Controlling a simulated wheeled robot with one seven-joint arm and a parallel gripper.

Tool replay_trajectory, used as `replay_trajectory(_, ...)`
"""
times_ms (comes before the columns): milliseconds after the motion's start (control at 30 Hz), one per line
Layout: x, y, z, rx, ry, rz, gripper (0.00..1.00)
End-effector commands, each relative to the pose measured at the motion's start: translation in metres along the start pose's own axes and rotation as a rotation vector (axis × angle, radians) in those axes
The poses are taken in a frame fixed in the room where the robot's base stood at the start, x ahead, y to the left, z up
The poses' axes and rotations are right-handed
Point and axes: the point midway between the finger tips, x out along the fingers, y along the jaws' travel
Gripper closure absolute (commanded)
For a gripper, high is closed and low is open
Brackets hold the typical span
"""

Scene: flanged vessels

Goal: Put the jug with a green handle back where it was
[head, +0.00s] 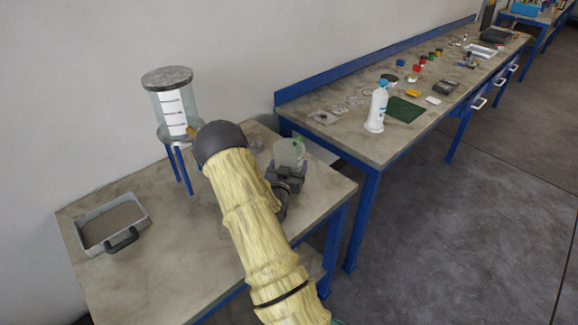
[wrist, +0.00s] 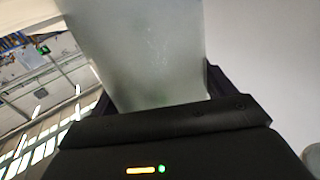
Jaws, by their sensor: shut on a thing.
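The jug (head: 290,153) is a translucent, pale vessel with a bit of green at its upper right, in the head view. My gripper (head: 287,172) is shut on it and holds it near the right part of the near table. In the wrist view the jug (wrist: 140,50) fills the space above the gripper (wrist: 160,108), its frosted wall between the jaws. The green handle is mostly hidden. I cannot tell whether the jug's base touches the table.
A clear graduated vessel (head: 175,105) with a grey lid stands on a blue-legged stand at the near table's back. A grey tray (head: 113,222) with a black handle lies at left. The long bench (head: 350,145) holds a white bottle (head: 377,108) and a green mat (head: 405,109).

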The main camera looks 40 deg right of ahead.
Motion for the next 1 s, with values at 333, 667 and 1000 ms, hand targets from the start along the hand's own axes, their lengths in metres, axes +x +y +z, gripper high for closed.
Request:
replay_trajectory(333,-0.002,0.001,0.011,-0.006,-0.012,0.0,0.12)
replay_trajectory(667,-0.003,0.001,0.013,-0.009,-0.02,0.0,0.0)
replay_trajectory(1000,-0.015,0.0,0.003,-0.008,-0.019,0.0,0.0)
